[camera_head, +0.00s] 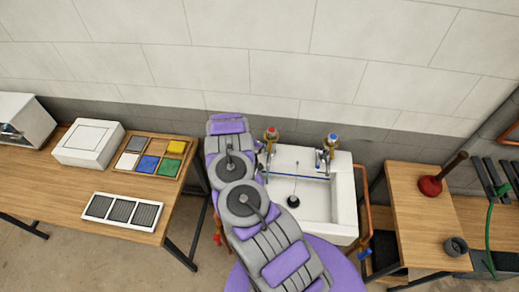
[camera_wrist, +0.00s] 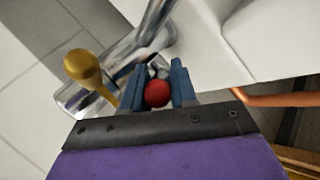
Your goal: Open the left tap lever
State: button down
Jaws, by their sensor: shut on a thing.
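The left tap (camera_head: 271,135), with a red top over brass, stands at the back left of the white sink (camera_head: 345,205). My arm hides part of the area beside it, and my gripper cannot be made out in the head view. In the wrist view, my gripper (camera_wrist: 157,86) has its two blue fingers close on either side of the red ball end (camera_wrist: 157,94) of the left tap lever and is shut on it. A gold-coloured knob (camera_wrist: 84,68) and a chrome tap body (camera_wrist: 90,100) lie to the left of the fingers.
The right tap (camera_head: 332,141), with a blue top, stands at the sink's back right. A wooden bench (camera_head: 60,185) with boxes and trays is at the left. A small table (camera_head: 415,215) with a plunger (camera_head: 432,184) is at the right. Copper pipes run beside the sink.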

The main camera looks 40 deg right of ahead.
jog(key=shift+w, duration=0.1)
jog(key=c, duration=1)
grip_release()
jog(key=shift+w+f, duration=0.1)
jog(key=shift+f, duration=0.05)
jog(key=shift+o, duration=0.2)
jog(key=shift+d, duration=0.1)
jog(key=v, duration=1.7)
jog(key=shift+b, duration=0.45)
